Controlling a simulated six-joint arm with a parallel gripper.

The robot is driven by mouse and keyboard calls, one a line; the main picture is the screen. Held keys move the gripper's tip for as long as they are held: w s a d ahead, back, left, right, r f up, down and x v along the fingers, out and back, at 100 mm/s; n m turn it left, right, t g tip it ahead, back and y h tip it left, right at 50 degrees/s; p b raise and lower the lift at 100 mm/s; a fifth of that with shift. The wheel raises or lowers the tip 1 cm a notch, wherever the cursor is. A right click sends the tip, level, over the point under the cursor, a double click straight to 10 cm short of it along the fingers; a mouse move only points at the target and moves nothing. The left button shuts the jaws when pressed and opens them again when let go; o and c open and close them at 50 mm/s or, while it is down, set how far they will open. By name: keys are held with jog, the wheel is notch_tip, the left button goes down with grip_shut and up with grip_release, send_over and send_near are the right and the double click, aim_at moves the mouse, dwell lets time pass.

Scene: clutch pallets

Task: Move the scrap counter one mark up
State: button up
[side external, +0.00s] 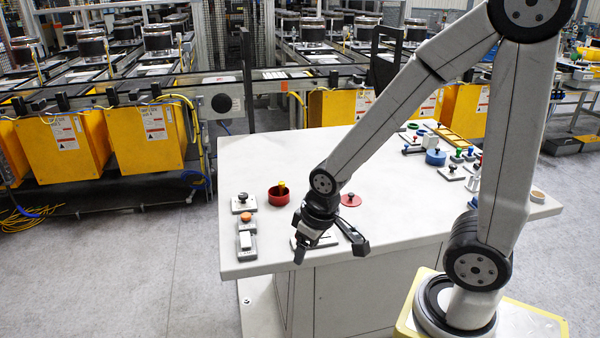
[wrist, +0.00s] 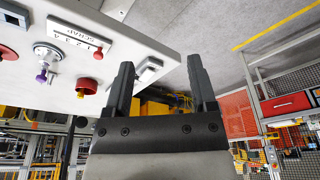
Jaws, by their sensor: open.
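The scrap counter is a pale plate (wrist: 80,34) in the upper left of the wrist view, printed SCRAP above a row of numbers from 1 to 4. In the side view a pale plate (side external: 300,242), likely the counter, is mostly hidden under my gripper. My gripper (side external: 331,252) is open and empty above the table's front. Its two dark fingers (wrist: 162,88) stand apart, right of the plate.
A red bowl with a yellow knob (side external: 279,196) and a red disc (side external: 350,200) lie behind my gripper. A black-knobbed block (side external: 243,204) and a grey fixture with an orange knob (side external: 246,235) are left. Several small parts crowd the far right. The table's (side external: 250,160) back left is clear.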

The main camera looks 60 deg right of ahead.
jog(key=shift+c, duration=0.4)
jog(key=shift+w+d, duration=0.3)
jog(key=shift+w, duration=0.15)
jog(key=w+d+f+g, duration=0.1)
jog(key=w+d, duration=0.2)
jog(key=d, duration=0.1)
jog(key=w+d+f, duration=0.2)
jog(key=w+d, duration=0.2)
jog(key=d, duration=0.1)
jog(key=w+d+f+g, duration=0.1)
jog(key=w+d, duration=0.2)
jog(key=d, duration=0.2)
jog(key=shift+w+d+f+g, duration=0.2)
jog(key=shift+w+f+g, duration=0.1)
jog(key=shift+w, duration=0.1)
jog(key=shift+f, duration=0.1)
jog(key=shift+f, duration=3.75)
